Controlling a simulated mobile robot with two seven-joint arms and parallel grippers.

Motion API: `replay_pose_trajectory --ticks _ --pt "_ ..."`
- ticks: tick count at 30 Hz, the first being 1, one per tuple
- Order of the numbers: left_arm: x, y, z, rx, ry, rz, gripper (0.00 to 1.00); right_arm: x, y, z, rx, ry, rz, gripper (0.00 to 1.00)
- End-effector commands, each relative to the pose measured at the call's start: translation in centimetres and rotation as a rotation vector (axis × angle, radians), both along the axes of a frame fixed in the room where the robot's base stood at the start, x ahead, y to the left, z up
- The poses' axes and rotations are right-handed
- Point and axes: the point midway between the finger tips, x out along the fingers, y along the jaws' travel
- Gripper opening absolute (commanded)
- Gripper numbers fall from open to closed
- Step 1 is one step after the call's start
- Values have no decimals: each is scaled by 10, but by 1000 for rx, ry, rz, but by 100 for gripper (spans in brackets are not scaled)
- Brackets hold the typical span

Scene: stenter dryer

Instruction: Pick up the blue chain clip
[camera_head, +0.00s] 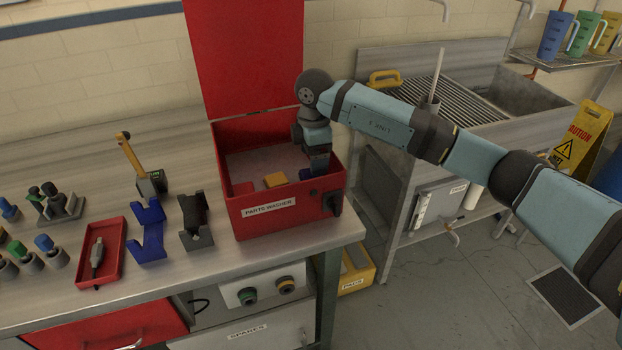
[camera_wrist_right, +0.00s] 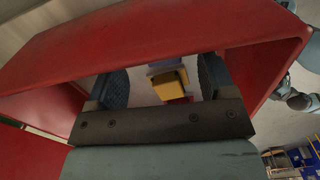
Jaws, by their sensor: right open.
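The blue chain clip (camera_head: 306,173) lies inside the red parts washer (camera_head: 250,222), close to my right gripper (camera_head: 318,168), which partly hides it. My right gripper reaches down into the washer at its right side. In the right wrist view the jaws of this gripper (camera_wrist_right: 163,80) are apart, with nothing clearly held. Between them, farther off, show a blue piece (camera_wrist_right: 164,66), a yellow block (camera_wrist_right: 170,84) and a bit of red. Whether the jaws flank the clip cannot be told. My left gripper is out of view.
Left on the bench are a red tray (camera_head: 115,243) and a blue stand (camera_head: 150,235).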

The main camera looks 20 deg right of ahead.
Motion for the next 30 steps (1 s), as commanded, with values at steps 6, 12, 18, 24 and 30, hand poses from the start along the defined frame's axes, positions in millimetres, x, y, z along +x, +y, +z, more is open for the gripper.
replay_pose_trajectory --ticks 6,12,18,24,30 --pt "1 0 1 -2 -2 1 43 -1 -1 -22 0 3 0 77" --pt "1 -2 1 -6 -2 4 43 -1 -1 -49 1 2 0 77" --pt "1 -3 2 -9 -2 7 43 -1 -1 -52 1 0 0 77" --pt "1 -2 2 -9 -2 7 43 -1 -1 -51 1 0 0 41" --pt "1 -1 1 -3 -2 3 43 -1 -1 -51 1 0 0 0"
